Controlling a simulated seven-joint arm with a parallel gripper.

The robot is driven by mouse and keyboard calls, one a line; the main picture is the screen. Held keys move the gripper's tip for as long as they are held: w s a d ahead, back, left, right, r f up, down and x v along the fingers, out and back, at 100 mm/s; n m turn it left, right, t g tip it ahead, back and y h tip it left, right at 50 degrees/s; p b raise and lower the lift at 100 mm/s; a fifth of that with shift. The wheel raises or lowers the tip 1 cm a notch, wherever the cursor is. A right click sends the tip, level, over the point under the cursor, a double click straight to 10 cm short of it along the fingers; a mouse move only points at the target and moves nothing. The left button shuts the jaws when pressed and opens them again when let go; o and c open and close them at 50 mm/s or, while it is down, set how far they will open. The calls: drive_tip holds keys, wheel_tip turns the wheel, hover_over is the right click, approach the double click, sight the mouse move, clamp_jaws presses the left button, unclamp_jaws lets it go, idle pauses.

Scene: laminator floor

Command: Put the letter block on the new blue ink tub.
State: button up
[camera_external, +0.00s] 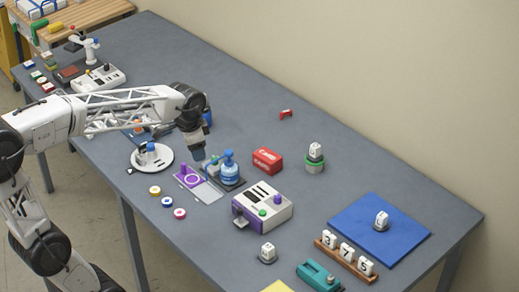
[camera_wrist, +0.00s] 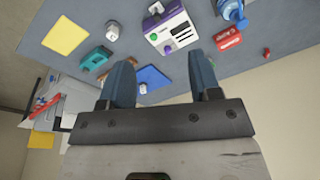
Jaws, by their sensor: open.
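My gripper (camera_external: 198,152) hangs above the table, up and left of the blue tub-like container; in the wrist view its fingers (camera_wrist: 162,75) are apart with nothing between them. White blocks with dark marks stand at the right: one on a blue mat (camera_external: 381,219), one on the bare table (camera_external: 268,251), and one on a green-and-grey tub (camera_external: 315,149). The marks are too small to read surely, so I cannot tell which is the letter block. A blue container (camera_external: 230,172) with a rounded top stands left of the red box; I cannot tell whether it is the new ink tub.
A purple-and-white machine (camera_external: 263,208), a red box (camera_external: 267,160), a teal tool (camera_external: 317,275) and a wooden rack (camera_external: 345,262) with blocks 3, 7 and 5 stand nearby. Small round discs (camera_external: 167,201) lie along the near edge. The far right tabletop is mostly clear.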

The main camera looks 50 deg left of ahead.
drive_tip(key=s+d+f+n, duration=0.2)
drive_tip(key=s+d+f, duration=0.1)
drive_tip(key=s, duration=0.5)
drive_tip(key=s+d+f+n, duration=0.2)
drive_tip(key=s+d+f, duration=0.1)
drive_tip(key=s, duration=0.5)
drive_tip(key=shift+d+f+t, duration=0.25)
drive_tip(key=shift+f+t, duration=0.05)
drive_tip(key=shift+f, duration=0.2)
